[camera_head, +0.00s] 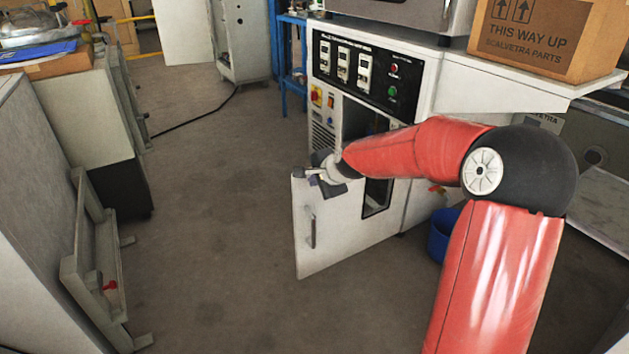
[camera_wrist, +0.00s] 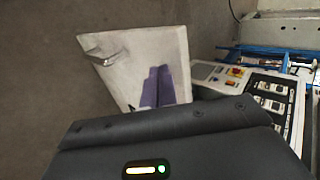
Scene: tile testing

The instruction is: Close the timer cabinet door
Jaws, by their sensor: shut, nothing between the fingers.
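The timer cabinet (camera_head: 425,95) stands at the right of the head view, with a black panel of timers and buttons (camera_head: 360,70) above a dark opening (camera_head: 354,120). Its pale door (camera_head: 340,232) is swung open towards the lower left, with a bar handle (camera_head: 312,232) near its free edge and a dark window partly behind my arm. The door also shows in the wrist view (camera_wrist: 132,65). My gripper (camera_head: 312,174) is at the door's upper free corner; I cannot tell whether it touches. Its two purple fingers (camera_wrist: 158,70) lie side by side, shut and empty, over the door face.
A cardboard box (camera_head: 545,38) sits on the shelf at the upper right. A blue bin (camera_head: 441,233) stands on the floor right of the door. Grey cabinets (camera_head: 95,110) line the left side. Open floor (camera_head: 215,200) lies left of the door, crossed farther back by a black cable.

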